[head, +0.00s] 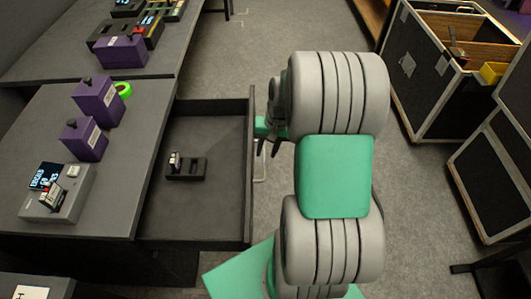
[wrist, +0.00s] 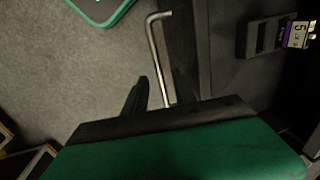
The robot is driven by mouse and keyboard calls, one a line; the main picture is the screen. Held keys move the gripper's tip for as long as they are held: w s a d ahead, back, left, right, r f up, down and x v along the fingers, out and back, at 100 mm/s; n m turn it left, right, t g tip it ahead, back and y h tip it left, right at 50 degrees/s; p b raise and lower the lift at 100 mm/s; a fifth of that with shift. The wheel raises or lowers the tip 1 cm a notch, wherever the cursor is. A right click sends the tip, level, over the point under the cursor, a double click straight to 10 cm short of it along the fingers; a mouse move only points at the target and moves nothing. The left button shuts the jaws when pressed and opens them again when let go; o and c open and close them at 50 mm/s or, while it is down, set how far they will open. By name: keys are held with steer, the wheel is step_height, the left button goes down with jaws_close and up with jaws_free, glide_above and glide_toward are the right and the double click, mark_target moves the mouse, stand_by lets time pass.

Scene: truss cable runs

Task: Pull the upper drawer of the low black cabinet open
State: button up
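The low black cabinet (head: 95,150) with a grey top stands at the left of the head view. Its upper drawer (head: 215,215) is pulled far out to the right, its dark inside showing. A thin silver bar handle (head: 264,168) is on the drawer's front; the wrist view shows its bent end (wrist: 157,50). My gripper (head: 269,147) is at the handle, just outside the drawer front. Its two dark fingertips look apart in the head view.
A small black holder (head: 185,174) with a labelled item lies in the drawer. Purple boxes (head: 97,101), green tape (head: 123,90) and a grey device (head: 57,194) stand on the cabinet top. Black cases (head: 428,85) stand at the right. Grey floor is clear beyond my arm.

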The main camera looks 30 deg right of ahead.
steer(key=v, duration=0.5)
steer(key=shift+r, duration=0.35)
steer(key=s+a+g+h+p, duration=0.1)
steer(key=s+a+g, duration=0.1)
steer(key=s, duration=0.8)
steer(key=w+a+r+n+t+h+p, duration=0.1)
steer(key=a+r+n+t+p, duration=0.3)
steer(key=a+r, duration=0.9)
step_height(320, 180, up, 4)
steer(key=shift+w+f+n+p, duration=0.15)
steer(key=shift+w+n+p, duration=0.25)
steer(key=shift+n+p, duration=0.7)
